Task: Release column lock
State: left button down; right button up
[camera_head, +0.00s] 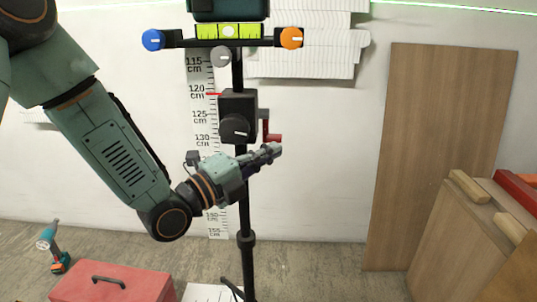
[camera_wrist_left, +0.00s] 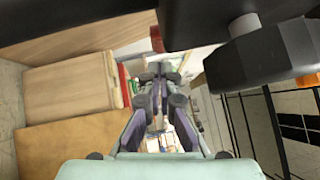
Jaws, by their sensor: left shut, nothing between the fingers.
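A black column (camera_head: 243,200) stands upright in front of a wall scale. A black block (camera_head: 239,102) sits on it, with a round dark knob (camera_head: 235,128) on its front and a red crank handle (camera_head: 272,138) on its right side. I cannot tell for certain which part is the lock. My left gripper (camera_head: 274,150) is shut and empty, just below the block and crank, pointing right across the column. In the left wrist view its fingers (camera_wrist_left: 157,72) are together, and a dark knob-like part (camera_wrist_left: 265,55) hangs close at upper right. My right gripper is out of view.
A crossbar carries a blue knob (camera_head: 153,40), an orange knob (camera_head: 291,38) and a yellow-green level (camera_head: 228,31). Wooden boards (camera_head: 430,150) lean at right.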

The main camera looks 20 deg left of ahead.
pick_arm(q)
jog(key=shift+w+a+r, duration=0.1)
jog(key=shift+w, duration=0.45)
jog(key=shift+a, duration=0.1)
jog(key=shift+w+a+f, duration=0.1)
jog(key=shift+w+f, duration=0.15)
jog(key=shift+w, duration=0.2)
jog(key=shift+f, duration=0.1)
